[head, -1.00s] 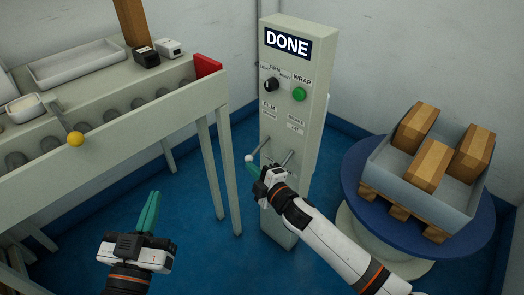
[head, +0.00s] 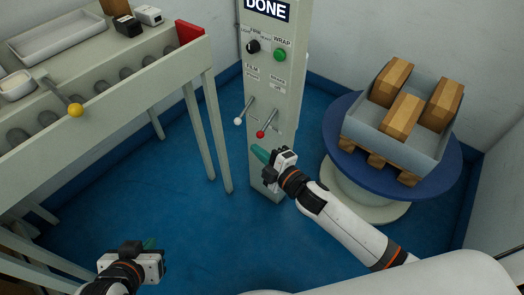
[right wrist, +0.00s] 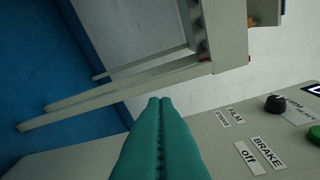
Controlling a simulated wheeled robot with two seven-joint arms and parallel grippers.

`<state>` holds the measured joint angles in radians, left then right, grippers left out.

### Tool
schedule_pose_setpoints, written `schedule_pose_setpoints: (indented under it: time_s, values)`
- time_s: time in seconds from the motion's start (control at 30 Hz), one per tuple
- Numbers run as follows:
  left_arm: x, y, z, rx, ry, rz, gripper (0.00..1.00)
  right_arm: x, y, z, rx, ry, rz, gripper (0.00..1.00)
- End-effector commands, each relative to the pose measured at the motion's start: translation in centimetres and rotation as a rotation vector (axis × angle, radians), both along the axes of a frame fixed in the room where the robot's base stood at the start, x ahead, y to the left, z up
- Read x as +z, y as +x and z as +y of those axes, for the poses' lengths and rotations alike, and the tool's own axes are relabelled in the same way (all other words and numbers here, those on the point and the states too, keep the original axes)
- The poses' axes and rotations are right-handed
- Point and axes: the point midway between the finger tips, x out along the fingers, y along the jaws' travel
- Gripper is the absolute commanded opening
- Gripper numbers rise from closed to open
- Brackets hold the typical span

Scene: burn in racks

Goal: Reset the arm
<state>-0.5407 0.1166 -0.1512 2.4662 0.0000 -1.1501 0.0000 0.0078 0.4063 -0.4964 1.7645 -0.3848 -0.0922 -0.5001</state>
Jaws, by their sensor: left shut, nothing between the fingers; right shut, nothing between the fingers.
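My right gripper (head: 259,153) is shut and empty in the head view. It is in front of the grey control post (head: 262,105), just below its two levers and apart from them. One lever has a white knob (head: 238,121), the other a red knob (head: 260,134). In the right wrist view the shut green fingers (right wrist: 160,105) point past the post, whose FILM and BRAKE labels (right wrist: 265,150) show at right. My left gripper (head: 149,243) is shut at the bottom left of the head view, over the floor, with only a little of its green fingers showing.
A grey roller bench (head: 160,75) with a yellow-knobbed lever (head: 75,110) stands at left. At right a blue turntable (head: 335,150) carries a pallet and a grey crate (head: 390,148) with wooden blocks.

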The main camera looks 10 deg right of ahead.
Motion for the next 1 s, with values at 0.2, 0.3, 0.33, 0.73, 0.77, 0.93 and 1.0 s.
schedule_pose_setpoints:
  time_s: [0.2, 0.3, 0.33, 0.73, 0.77, 0.93, 1.0]
  values:
    - [-0.5, -0.9, 0.3, 0.004, 0.012, 0.055, 0.0, 0.2, -1.0, -0.5, 0.001, 0.0, -0.002, 0.0]
    - [-0.5, -0.9, 0.3, 0.004, 0.012, 0.056, 0.0, 0.1, -1.0, -0.5, 0.001, 0.0, -0.002, 0.0]
    - [-0.5, -0.9, 0.3, 0.004, 0.012, 0.056, 0.0, 0.1, -1.0, -0.5, 0.001, 0.0, -0.002, 0.0]
    - [-0.5, -0.8, 0.3, 0.004, 0.012, 0.054, 0.0, 0.1, -1.0, -0.5, -0.005, 0.007, 0.005, 0.0]
    - [-0.5, -0.8, 0.3, 0.004, 0.012, 0.054, 0.0, 0.1, -1.2, -0.6, -0.015, 0.018, 0.016, 0.0]
    - [-0.5, -0.8, 0.3, 0.004, 0.012, 0.054, 0.0, 0.2, -3.4, -1.8, -0.178, 0.209, 0.206, 0.0]
    - [-0.5, -0.8, 0.3, 0.004, 0.012, 0.054, 0.0, 0.1, -5.2, -2.8, -0.284, 0.331, 0.337, 0.0]
